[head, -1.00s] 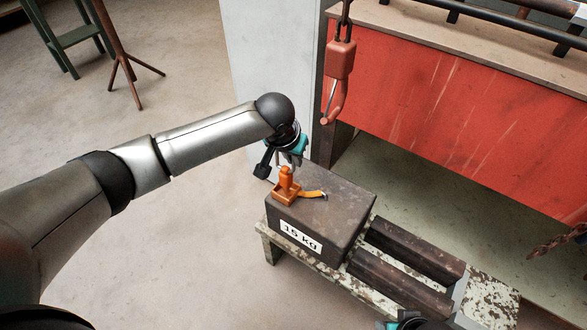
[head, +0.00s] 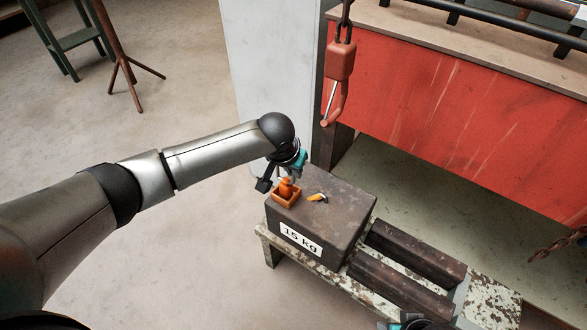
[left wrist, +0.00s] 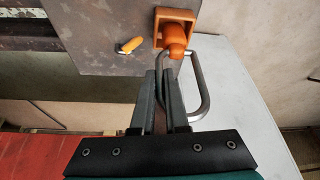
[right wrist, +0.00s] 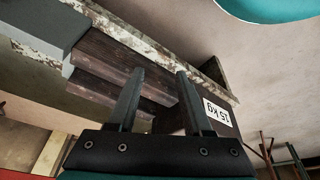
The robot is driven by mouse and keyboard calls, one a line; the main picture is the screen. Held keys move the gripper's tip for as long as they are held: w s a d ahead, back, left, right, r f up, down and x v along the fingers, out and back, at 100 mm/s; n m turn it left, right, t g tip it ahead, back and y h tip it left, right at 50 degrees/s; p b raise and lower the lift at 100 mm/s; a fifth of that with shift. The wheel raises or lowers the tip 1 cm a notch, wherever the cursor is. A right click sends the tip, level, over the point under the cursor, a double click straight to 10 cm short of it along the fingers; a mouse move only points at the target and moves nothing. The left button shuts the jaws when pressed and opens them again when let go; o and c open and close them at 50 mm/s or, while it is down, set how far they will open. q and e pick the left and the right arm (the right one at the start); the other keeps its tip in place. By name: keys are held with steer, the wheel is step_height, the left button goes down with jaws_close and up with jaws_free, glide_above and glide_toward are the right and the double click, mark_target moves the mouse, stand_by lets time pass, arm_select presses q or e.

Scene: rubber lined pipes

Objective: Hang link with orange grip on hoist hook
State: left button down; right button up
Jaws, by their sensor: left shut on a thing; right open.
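The metal link (left wrist: 203,90) is a bent grey loop with an orange grip (left wrist: 176,36). My left gripper (left wrist: 166,68) is shut on it, close to the grip. In the head view the grip (head: 286,187) is at an open orange box (head: 286,200) on the dark block; the box also shows in the left wrist view (left wrist: 164,17). I cannot tell whether grip and box touch. My left gripper (head: 292,172) partly hides the link there. The red hoist hook (head: 334,108) hangs empty, right of and above my left gripper. My right gripper (right wrist: 160,74) is open and empty.
The block (head: 340,208) marked 15 kg stands on a worn bench (head: 490,300) beside dark bars (head: 415,250). A small orange-handled tool (head: 317,198) lies on the block. A red panel (head: 450,100) stands behind, with a grey column (head: 270,70) to its left.

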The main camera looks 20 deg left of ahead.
arm_select(q)
steer(key=c, duration=0.9)
jaws_free()
steer(key=shift+f, duration=0.1)
arm_select(e)
steer(key=shift+f, duration=0.1)
arm_select(q)
steer(key=shift+b, duration=0.7)
steer(key=shift+s+r, duration=0.1)
steer(key=shift+r, duration=0.3)
steer(key=shift+p+v, duration=4.2)
steer(key=shift+v, duration=3)
arm_select(e)
steer(key=s+d+f, duration=0.2)
steer(key=s+f, duration=0.1)
steer(key=f, duration=0.3)
steer(key=s+d+f+g, duration=0.1)
steer(key=s+d+f, duration=0.1)
steer(key=s+f, duration=0.2)
steer(key=shift+s+f+h, duration=0.2)
steer(key=shift+f+h, duration=0.1)
steer(key=shift+f, duration=0.7)
arm_select(q)
steer(key=shift+a, duration=0.1)
arm_select(e)
steer(key=shift+d, duration=0.1)
